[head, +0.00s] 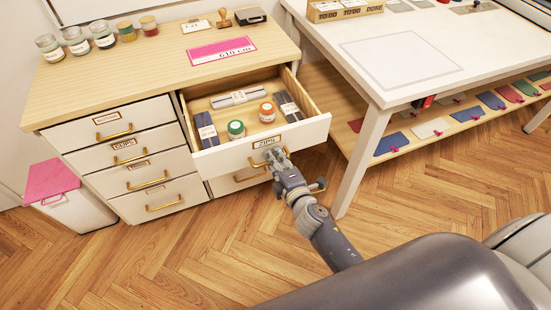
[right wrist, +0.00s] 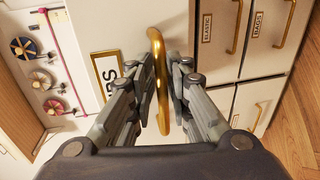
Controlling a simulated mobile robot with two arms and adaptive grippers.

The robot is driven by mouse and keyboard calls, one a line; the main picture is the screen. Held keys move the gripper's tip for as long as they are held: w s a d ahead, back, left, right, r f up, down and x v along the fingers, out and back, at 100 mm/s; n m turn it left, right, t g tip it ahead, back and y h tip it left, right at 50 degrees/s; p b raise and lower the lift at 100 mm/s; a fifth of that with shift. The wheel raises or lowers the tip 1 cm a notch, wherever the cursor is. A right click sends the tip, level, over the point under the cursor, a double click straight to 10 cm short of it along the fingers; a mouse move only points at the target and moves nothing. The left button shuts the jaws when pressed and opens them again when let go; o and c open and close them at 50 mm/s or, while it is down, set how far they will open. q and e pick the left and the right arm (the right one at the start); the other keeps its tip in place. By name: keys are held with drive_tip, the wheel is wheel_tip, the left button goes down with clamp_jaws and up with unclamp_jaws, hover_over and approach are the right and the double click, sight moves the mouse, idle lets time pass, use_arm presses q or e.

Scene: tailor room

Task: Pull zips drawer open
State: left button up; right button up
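The zips drawer (head: 235,155), a white front with a brown-framed ZIPS label (head: 267,142), is pulled well out of the cabinet's upper right. Inside lie dark packets (head: 206,130) and two round tubs, one green-lidded (head: 236,129) and one orange-lidded (head: 267,112). My right gripper (head: 275,157) is at the drawer's brass handle. In the right wrist view its fingers (right wrist: 166,90) stand close on both sides of the brass handle bar (right wrist: 157,45), shut on it. Part of the label (right wrist: 106,75) shows beside the fingers. My left gripper is out of view.
A white worktable (head: 395,65) stands to the right, its front leg (head: 355,165) near my right arm. Its low shelf holds coloured swatches (head: 390,143). A pink-lidded bin (head: 60,190) stands left. Jars (head: 77,40) line the cabinet top. The wooden floor in front is clear.

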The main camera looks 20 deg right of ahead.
drive_tip(key=v, duration=1.2)
drive_tip(key=shift+f, duration=0.15)
idle(0.4)
drive_tip(key=s+f+m+g, duration=0.2)
drive_tip(key=s+f+m, duration=0.15)
drive_tip(key=f, duration=0.65)
drive_tip(key=s+f+m+g, duration=0.2)
drive_tip(key=s+f+g, duration=0.15)
drive_tip(key=f, duration=0.65)
drive_tip(key=s+f+m+g, duration=0.25)
drive_tip(key=s+f, duration=0.25)
drive_tip(key=f, duration=0.4)
drive_tip(key=s+d+f+m+g, duration=0.2)
drive_tip(key=s+f, duration=0.5)
drive_tip(key=s, duration=0.4)
drive_tip(key=s+d+f+m+g, duration=0.2)
drive_tip(key=s+f+m+g, duration=0.2)
drive_tip(key=s, duration=0.8)
wheel_tip(320, 180, down, 4)
drive_tip(key=shift+d+m+g+h+p, duration=0.3)
drive_tip(key=shift+m+p, duration=0.1)
drive_tip(key=shift+m, duration=0.6)
